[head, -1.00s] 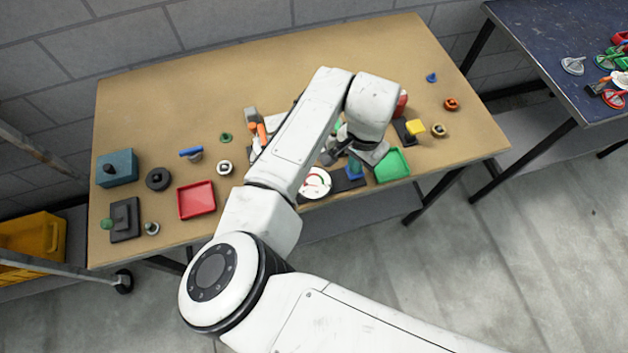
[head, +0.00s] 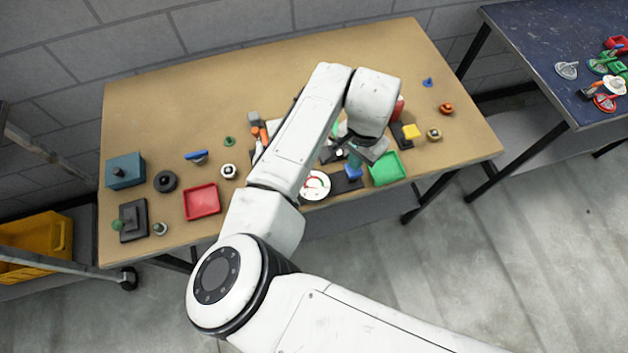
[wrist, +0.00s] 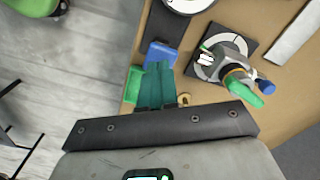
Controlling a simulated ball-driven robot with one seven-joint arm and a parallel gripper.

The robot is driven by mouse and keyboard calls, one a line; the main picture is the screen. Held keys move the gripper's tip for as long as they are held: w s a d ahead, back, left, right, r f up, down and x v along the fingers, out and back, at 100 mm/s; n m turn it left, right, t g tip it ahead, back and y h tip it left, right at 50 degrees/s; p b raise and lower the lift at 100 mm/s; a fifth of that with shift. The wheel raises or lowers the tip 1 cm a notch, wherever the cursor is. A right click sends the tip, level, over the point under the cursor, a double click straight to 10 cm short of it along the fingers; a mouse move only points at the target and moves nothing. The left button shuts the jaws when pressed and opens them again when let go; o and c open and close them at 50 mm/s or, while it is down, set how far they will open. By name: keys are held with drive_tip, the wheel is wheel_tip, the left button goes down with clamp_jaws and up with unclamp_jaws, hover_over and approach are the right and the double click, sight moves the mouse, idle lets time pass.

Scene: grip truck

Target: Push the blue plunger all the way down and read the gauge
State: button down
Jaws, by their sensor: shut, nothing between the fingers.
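The blue plunger (head: 354,173) stands on a dark base strip near the front edge of the workbench. The round white gauge (head: 314,185), with red and green on its face, is on the same strip to its left. In the wrist view, the plunger (wrist: 159,54) shows just beyond my fingertips, and the gauge (wrist: 190,3) is cut off at the top. My gripper (head: 354,160) has its teal fingers shut and empty (wrist: 160,70), at the plunger. I cannot tell whether they touch it. The plunger's height and the gauge reading are too small to make out.
A green tray (head: 387,169) is close on the plunger's right. A dark plate with a green-handled fitting (wrist: 238,70) is close by in the wrist view. A red tray (head: 202,202) lies farther left. The front left of the bench holds several small fixtures.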

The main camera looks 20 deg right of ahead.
drive_tip(key=shift+r, duration=0.1)
idle(0.4)
wheel_tip(320, 180, up, 5)
drive_tip(key=p, duration=0.4)
idle(0.5)
